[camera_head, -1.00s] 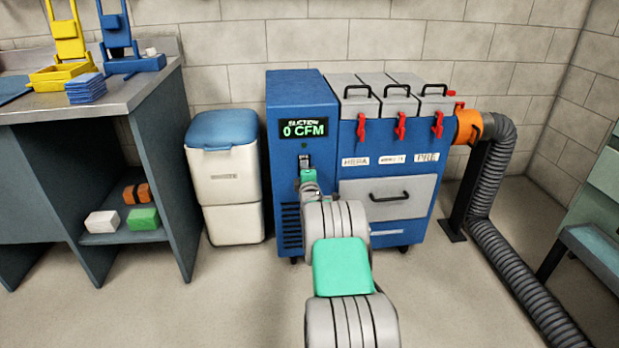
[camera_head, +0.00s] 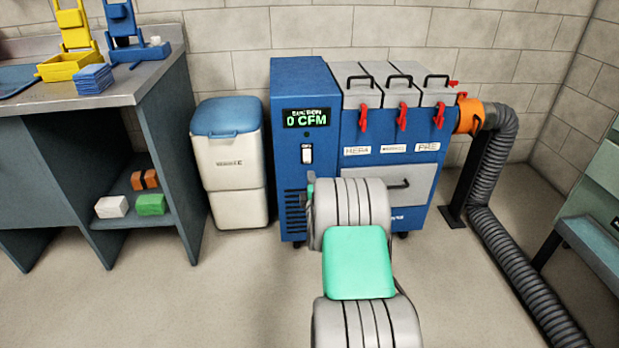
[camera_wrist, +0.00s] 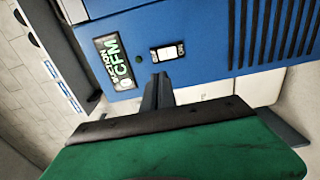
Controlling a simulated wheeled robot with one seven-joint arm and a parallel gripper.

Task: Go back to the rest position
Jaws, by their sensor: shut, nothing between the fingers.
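My gripper (camera_wrist: 158,92) shows in the wrist view with its dark fingers together and nothing held. It points at the front of the blue suction machine (camera_wrist: 205,45), just below its display and switch, and looks apart from it, though the gap is hard to judge. In the head view my gripper is hidden behind my own grey and green arm links. The arm reaches forward in front of the blue machine (camera_head: 300,85). Its display (camera_head: 306,117) reads 0 CFM. A white rocker switch (camera_head: 307,153) sits below the display, uncovered.
A white bin with a blue lid (camera_head: 230,165) stands left of the machine. A workbench (camera_head: 120,85) with yellow and blue holders is further left. An orange collar (camera_head: 470,116) and grey hose (camera_head: 490,180) run along the right. The floor in front is open.

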